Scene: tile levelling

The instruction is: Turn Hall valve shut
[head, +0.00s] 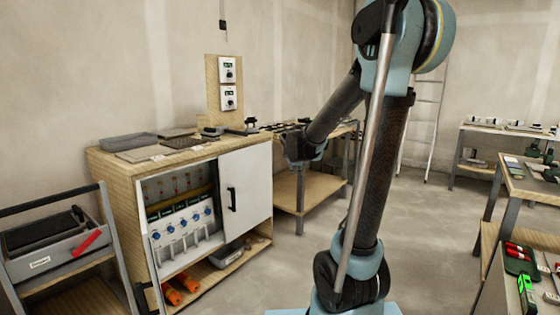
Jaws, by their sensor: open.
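A row of several blue valve knobs (183,222) sits on a white panel (180,251) inside the open part of a wooden cabinet (120,188). Small dark labels are above the knobs. Their text is too small to read, so I cannot tell which valve is the Hall one, nor how far each is turned. My gripper (301,157) is at the end of my arm, right of the cabinet and well apart from the valves. It is open, with nothing visible in it; its fingers are hard to make out.
A white sliding door (246,188) with a black handle covers the cabinet's right part. Orange items (180,288) lie on its lower shelf. A cart with a grey toolbox (50,248) stands at left. A workbench (318,187) stands behind my gripper.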

